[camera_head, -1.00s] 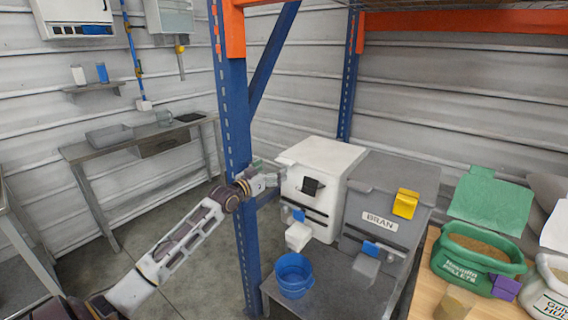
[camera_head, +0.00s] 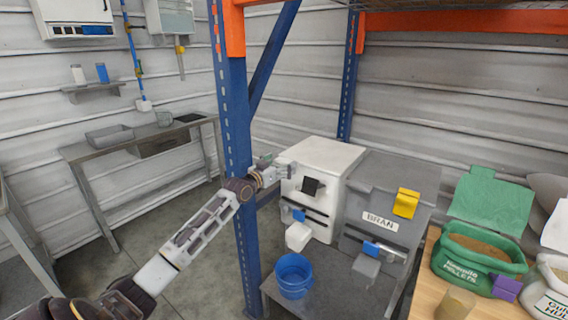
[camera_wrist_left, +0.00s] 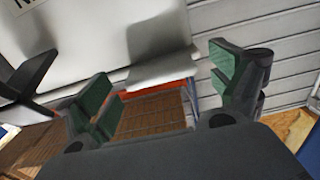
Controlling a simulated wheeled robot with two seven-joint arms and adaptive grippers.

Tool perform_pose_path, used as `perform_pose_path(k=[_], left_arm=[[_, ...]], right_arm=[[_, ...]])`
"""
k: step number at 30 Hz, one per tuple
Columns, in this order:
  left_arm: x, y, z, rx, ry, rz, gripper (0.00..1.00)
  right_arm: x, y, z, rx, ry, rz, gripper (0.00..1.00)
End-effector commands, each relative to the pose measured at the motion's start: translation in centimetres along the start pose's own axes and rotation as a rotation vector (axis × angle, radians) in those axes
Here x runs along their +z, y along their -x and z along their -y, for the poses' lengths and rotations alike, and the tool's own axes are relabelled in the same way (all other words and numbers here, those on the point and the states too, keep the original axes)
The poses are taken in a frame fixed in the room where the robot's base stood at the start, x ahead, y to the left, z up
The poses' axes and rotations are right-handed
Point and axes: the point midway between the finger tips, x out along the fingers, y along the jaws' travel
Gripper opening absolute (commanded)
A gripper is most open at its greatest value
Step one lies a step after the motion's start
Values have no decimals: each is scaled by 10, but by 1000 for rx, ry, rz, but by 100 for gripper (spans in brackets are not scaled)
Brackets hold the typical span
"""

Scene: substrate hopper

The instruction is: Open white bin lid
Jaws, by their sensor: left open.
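The white bin (camera_head: 346,160) stands on a grey stand beside the blue post. A black handle (camera_head: 313,187) is on its front, with a blue tab (camera_head: 298,215) and a white spout (camera_head: 298,236) below. My left gripper (camera_head: 287,168) is at the bin's upper left front edge, left of the black handle. In the left wrist view the gripper (camera_wrist_left: 160,72) is open, its green-padded fingers wide apart. A white panel (camera_wrist_left: 150,40) shows beyond and between them. A black part (camera_wrist_left: 30,75) shows at the left. I cannot tell whether the fingers touch the bin. My right gripper is not in view.
The grey BRAN bin (camera_head: 385,205) with a yellow handle (camera_head: 405,203) stands right beside the white bin. A blue bucket (camera_head: 294,277) sits below the spout. The blue post (camera_head: 238,170) rises close behind my left arm. Filled sacks (camera_head: 478,250) stand on the right table.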

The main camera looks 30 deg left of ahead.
Motion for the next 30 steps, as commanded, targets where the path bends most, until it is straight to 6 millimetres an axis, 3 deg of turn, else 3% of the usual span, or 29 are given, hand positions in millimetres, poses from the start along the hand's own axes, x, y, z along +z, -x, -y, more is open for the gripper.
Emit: perform_pose_path(k=[12, 24, 30], left_arm=[[0, -20, 0, 1, 1, 0, 93], [0, -21, 0, 0, 1, 0, 93], [0, -21, 0, 0, 1, 0, 67]], right_arm=[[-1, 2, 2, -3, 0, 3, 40], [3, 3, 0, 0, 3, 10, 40], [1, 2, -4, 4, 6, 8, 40]])
